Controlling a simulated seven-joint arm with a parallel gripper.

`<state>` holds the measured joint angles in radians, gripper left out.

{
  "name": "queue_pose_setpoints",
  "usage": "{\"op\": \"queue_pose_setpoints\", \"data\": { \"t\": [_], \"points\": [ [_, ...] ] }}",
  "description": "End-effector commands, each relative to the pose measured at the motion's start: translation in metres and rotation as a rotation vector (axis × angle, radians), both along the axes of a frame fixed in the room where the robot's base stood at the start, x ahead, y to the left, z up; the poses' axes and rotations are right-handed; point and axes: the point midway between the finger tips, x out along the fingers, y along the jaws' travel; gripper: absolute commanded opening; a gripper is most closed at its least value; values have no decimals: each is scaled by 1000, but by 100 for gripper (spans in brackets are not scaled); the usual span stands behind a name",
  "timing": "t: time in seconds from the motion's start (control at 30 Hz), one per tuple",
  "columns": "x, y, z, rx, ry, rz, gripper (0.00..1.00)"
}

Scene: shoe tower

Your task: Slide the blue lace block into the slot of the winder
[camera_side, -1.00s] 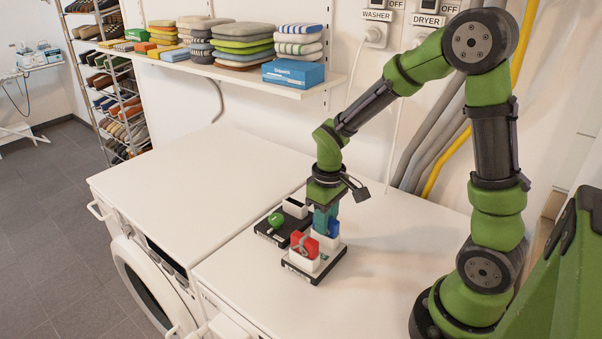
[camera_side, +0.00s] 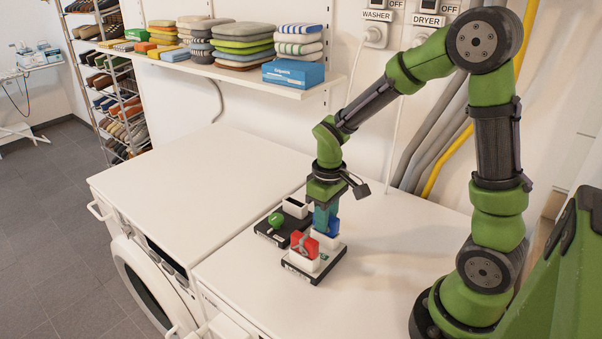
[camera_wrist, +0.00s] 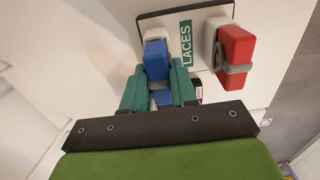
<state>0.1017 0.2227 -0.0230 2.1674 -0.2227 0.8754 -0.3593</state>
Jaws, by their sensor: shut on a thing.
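The blue lace block (camera_side: 333,226) is between the teal fingers of my gripper (camera_side: 322,217), which is shut on it. In the wrist view the blue block (camera_wrist: 157,58) shows between the two fingers (camera_wrist: 160,88), at a white holder (camera_wrist: 155,33) on the base labelled LACES (camera_wrist: 186,43). I cannot tell whether its lower end is still seated in that holder. The winder seems to be the black base (camera_side: 264,230) with a green knob (camera_side: 275,219) and a white slotted block (camera_side: 295,208), behind and left of the laces base. The slot looks empty.
A red block (camera_side: 303,246) with a grey band stands in the front white holder of the laces base (camera_side: 318,274), close to my gripper; it also shows in the wrist view (camera_wrist: 236,50). The white machine top (camera_side: 240,270) is clear around both bases. A shelf (camera_side: 325,86) runs behind.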

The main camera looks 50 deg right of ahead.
Motion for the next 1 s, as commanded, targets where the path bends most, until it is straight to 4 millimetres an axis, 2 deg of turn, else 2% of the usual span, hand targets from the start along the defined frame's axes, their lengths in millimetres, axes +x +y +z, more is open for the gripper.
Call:
{"op": "queue_pose_setpoints", "data": {
  "t": [0.47,1.0],
  "points": [
    [0,0,7,0,-2,0,0],
    [0,0,34,0,-2,0,0]
  ]
}}
